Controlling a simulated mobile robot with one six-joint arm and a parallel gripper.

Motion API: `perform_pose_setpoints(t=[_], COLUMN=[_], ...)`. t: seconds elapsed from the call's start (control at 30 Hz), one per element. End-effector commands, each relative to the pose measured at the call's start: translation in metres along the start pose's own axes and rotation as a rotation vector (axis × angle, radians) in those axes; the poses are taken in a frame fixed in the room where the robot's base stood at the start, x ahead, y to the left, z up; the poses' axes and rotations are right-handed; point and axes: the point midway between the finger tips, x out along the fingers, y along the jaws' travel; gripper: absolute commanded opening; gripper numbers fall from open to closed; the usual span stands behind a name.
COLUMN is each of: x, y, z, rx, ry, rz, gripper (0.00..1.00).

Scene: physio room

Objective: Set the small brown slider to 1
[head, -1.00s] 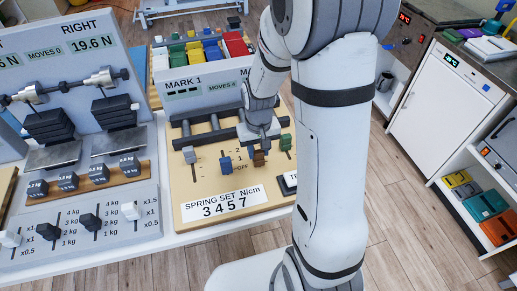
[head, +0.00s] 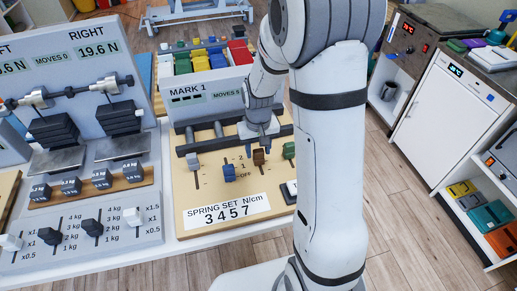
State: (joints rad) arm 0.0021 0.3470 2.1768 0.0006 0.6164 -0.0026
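The small brown slider (head: 259,157) stands on the tan spring board (head: 207,212), between the blue slider (head: 229,173) and the green slider (head: 289,151). Marks reading 2, 1 and OFF lie to its left. Its knob is up the slot, clear of the OFF mark, but I cannot tell exactly which mark it meets. My gripper (head: 262,146) is pointed down right at the far side of the brown slider, in front of the grey rails. Its fingertips are small and partly hidden, so I cannot tell whether they hold the knob.
A grey slider (head: 191,160) stands at the board's left. Grey rails (head: 205,140) cross behind the sliders. A weight panel (head: 85,215) with more sliders stands left. Coloured blocks (head: 205,60) sit behind.

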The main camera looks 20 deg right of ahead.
Motion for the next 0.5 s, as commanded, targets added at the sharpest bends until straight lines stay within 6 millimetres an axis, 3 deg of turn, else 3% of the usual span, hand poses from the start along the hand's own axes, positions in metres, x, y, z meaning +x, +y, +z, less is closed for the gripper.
perform_pose_setpoints(t=[0.1, 0.37, 0.5], x=[0.0, -0.002, -0.017], y=[0.0, 0.0, 0.0], z=[0.0, 0.0, -0.001], rx=[0.0, 0.0, 0.0], ry=[-0.001, 0.0, 0.004], rz=[0.0, 0.0, 0.0], gripper=[0.53, 0.53, 0.53])
